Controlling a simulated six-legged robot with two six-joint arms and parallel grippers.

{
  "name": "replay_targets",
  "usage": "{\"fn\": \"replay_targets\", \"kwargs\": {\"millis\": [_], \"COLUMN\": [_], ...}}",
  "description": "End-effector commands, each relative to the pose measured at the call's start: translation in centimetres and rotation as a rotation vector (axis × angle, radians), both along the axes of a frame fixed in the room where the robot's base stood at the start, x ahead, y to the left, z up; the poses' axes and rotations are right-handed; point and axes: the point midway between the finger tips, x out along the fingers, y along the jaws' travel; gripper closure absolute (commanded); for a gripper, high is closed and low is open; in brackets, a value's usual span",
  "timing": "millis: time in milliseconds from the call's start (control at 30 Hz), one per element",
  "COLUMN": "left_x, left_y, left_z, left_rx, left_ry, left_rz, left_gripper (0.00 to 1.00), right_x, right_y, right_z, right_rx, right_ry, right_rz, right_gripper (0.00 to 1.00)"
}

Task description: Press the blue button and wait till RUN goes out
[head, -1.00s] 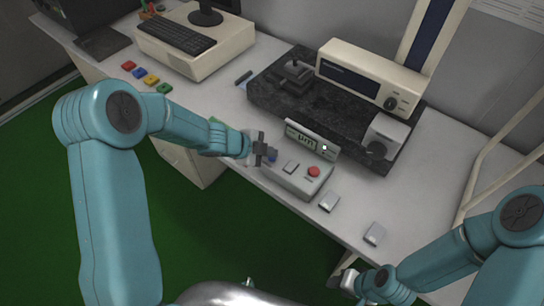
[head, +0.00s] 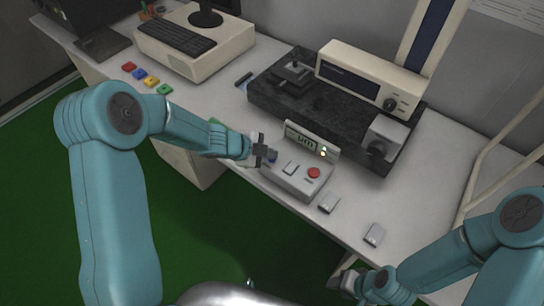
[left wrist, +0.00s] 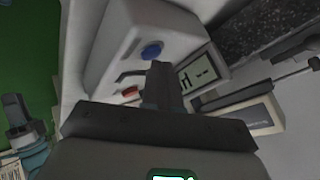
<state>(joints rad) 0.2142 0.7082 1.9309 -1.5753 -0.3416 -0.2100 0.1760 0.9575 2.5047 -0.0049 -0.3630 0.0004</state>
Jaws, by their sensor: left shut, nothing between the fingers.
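A pale control box (head: 297,185) stands at the table's front edge, with a display (head: 301,138), a grey button (head: 291,168) and a red button (head: 313,173). Its blue button shows in the left wrist view (left wrist: 151,51). My left gripper (head: 264,151) is shut and empty at the box's left end, its tips close by the blue button; I cannot tell whether they touch it. Small lamps (head: 323,151) beside the display are lit, one greenish and one pale; their labels are too small to read. My right gripper (head: 346,281) is low at the front, its jaws unclear.
Behind the box lies a dark stone slab (head: 330,115) with an instrument (head: 368,75) on it. Two small grey blocks (head: 329,202) (head: 374,235) lie to the right. Several coloured blocks (head: 147,79) and a keyboard (head: 175,35) are at the left.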

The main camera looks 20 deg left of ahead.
Motion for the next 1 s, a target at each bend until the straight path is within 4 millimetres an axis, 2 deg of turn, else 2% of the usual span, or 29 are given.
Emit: {"fn": "replay_targets", "kwargs": {"millis": [133,567,1000], "left_x": [0.0,0.0,0.0], "left_y": [0.0,0.0,0.0], "left_z": [1.1,1.3,5.5], "left_rx": [0.000,0.000,-0.001], "left_ry": [0.000,0.000,0.001], "left_rz": [0.000,0.000,0.001], "left_gripper": [1.00,1.00,1.00], "right_x": [0.0,0.0,0.0], "right_y": [0.0,0.0,0.0], "right_z": [1.2,1.5,5.8], "right_rx": [0.000,0.000,0.000], "right_ry": [0.000,0.000,0.000], "right_rz": [0.000,0.000,0.000], "right_gripper": [0.57,0.57,0.57]}}
